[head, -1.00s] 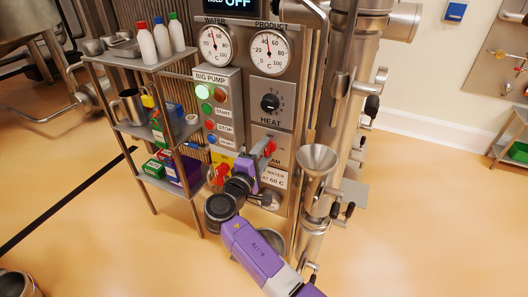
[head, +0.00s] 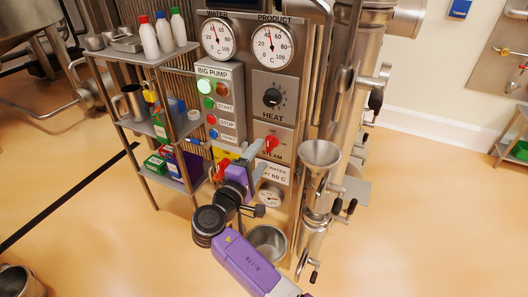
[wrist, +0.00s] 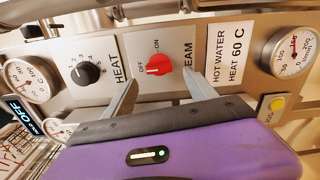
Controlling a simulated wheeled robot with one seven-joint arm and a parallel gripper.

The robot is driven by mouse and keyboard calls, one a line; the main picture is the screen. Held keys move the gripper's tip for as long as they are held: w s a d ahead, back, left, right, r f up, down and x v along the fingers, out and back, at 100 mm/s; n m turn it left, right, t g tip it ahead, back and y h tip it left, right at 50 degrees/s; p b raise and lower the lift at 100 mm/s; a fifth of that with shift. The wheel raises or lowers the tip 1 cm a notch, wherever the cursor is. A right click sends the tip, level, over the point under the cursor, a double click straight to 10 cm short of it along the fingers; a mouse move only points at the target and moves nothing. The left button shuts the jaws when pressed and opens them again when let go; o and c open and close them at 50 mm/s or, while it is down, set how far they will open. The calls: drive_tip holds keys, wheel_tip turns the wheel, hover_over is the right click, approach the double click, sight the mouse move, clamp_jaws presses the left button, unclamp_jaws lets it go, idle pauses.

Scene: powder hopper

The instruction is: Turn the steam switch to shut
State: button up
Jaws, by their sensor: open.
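The steam switch (head: 271,143) is a red knob on the grey front panel, under the HEAT dial. In the wrist view the red knob (wrist: 159,65) shows whole, with OFF at its left and ON above it. Its raised bar lies roughly sideways there, towards the OFF side; the exact angle is hard to tell. My gripper (head: 254,155) is in front of the panel, just left of and below the knob in the head view. In the wrist view its two fingers (wrist: 162,84) are apart, empty, one to each side below the knob, not seen touching it.
The black HEAT dial (wrist: 86,73) and a gauge (wrist: 290,48) flank the switch in the wrist view. A shelf rack (head: 150,126) with bottles and boxes stands left. A steel funnel (head: 320,155) and pipes stand close on the right. The floor in front is mostly clear.

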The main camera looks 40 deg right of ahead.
drive_tip(key=shift+v, duration=1.4)
drive_tip(key=shift+w, duration=0.1)
drive_tip(key=w+a+f+n+t+y, duration=0.2)
drive_tip(key=w+a+t+y, duration=0.3)
drive_tip(key=a+t+y, duration=0.1)
drive_tip(key=s+a+f+t+y, duration=0.3)
drive_tip(key=s+a+f+y, duration=0.3)
drive_tip(key=s+a+y, duration=0.3)
drive_tip(key=s+a+r+m+y, duration=0.1)
drive_tip(key=s+r+m, duration=0.2)
drive_tip(key=s, duration=1.4)
drive_tip(key=s+a+r+m+y, duration=0.1)
drive_tip(key=s+r+m, duration=0.2)
drive_tip(key=s, duration=1.4)
drive_tip(key=shift+a+m, duration=0.4)
drive_tip(key=shift+m, duration=0.3)
